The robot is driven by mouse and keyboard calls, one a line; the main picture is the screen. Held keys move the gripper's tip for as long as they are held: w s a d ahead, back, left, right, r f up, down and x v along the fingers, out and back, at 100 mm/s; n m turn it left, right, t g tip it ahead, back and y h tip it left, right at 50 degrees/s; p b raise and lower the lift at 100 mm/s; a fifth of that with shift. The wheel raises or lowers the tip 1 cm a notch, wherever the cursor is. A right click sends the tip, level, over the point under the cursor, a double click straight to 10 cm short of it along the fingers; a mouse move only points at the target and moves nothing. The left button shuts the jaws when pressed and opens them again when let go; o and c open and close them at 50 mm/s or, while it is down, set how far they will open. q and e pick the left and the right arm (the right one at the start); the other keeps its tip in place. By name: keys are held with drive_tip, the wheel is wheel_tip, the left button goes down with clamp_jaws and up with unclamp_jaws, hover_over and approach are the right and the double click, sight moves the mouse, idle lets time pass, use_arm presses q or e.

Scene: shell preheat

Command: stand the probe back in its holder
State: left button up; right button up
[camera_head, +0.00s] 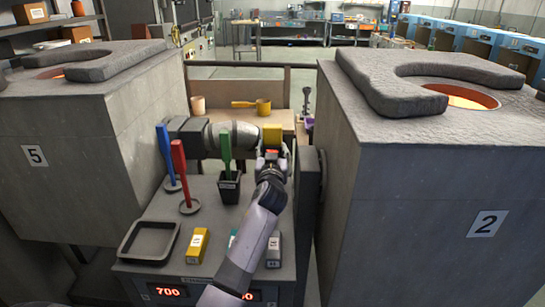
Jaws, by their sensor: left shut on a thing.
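My left gripper (272,158) is shut, with its arm reaching up from the bottom of the picture. A yellow block-like piece (272,134) and a small orange-red piece show at its fingers; the grip itself is partly hidden. A green-handled tool (225,148) stands upright in a black square cup holder (230,188), just left of the gripper. A red stick (180,170) and a blue stick (165,152) stand in ring bases further left. I cannot tell for sure which piece is the probe. My right gripper is not in view.
Large grey blocks with round openings stand left (70,150) and right (430,180). A black tray (122,244), a yellow labelled block (198,245) and a grey labelled block (274,250) lie on the console. A yellow pan (263,106) sits on the shelf behind.

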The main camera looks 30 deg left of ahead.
use_arm(q)
drive_tip(key=shift+f, duration=0.85)
drive_tip(key=shift+f, duration=0.15)
drive_tip(key=o, duration=1.1)
drive_tip(key=shift+o, duration=0.2)
drive_tip(key=b+v, duration=0.1)
drive_tip(key=v, duration=1.1)
